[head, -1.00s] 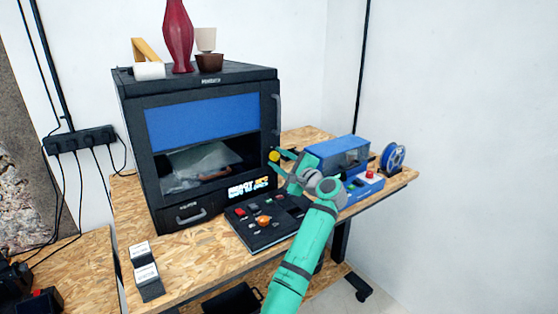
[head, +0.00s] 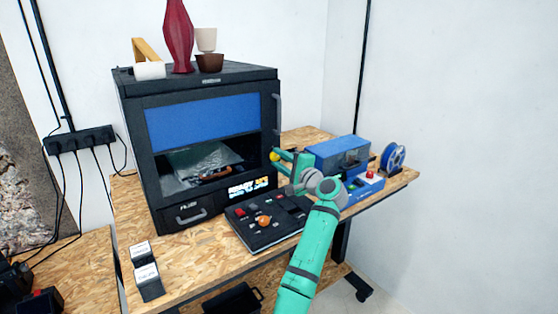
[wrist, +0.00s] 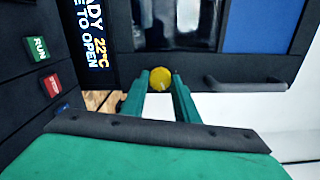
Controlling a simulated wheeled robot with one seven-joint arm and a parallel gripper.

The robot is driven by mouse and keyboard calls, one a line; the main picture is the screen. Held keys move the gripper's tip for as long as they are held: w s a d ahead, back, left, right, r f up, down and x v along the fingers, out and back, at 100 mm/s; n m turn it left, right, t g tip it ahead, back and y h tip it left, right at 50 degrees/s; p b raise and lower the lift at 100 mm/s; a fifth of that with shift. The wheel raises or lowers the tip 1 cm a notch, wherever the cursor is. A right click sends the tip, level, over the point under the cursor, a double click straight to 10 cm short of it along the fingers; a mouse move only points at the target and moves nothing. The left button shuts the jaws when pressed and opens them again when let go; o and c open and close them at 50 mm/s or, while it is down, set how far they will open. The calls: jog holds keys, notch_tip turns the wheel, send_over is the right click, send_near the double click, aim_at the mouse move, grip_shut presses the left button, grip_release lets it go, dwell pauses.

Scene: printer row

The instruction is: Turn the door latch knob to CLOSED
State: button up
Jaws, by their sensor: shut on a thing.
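The yellow door latch knob (head: 275,156) is on the right side of the black printer's (head: 160,200) front frame. It also shows in the wrist view (wrist: 160,79), with a small pale mark on its face; any label around it is not readable. My gripper (head: 280,160) reaches it from the right. In the wrist view my gripper (wrist: 159,88) has one green finger on each side of the knob and is shut on it. The fingers hide the knob's sides. The printer door has a blue panel (head: 200,122) and a grey handle (wrist: 255,84) on its right.
A lit display (wrist: 92,35) reads partly "22°C" and "TO OPEN". A black control panel (head: 285,229) with an orange knob (head: 264,221) lies below my gripper. A blue box-like machine (head: 338,152) and a blue spool (head: 393,158) stand to the right.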

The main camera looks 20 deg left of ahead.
jog(key=n, duration=0.6)
jog(key=shift+n, duration=0.3)
jog(key=n, duration=0.6)
jog(key=shift+s+a, duration=0.1)
jog(key=shift+a, duration=0.05)
jog(key=shift+n, duration=0.3)
jog(key=o, duration=1.1)
jog(key=shift+c, duration=0.2)
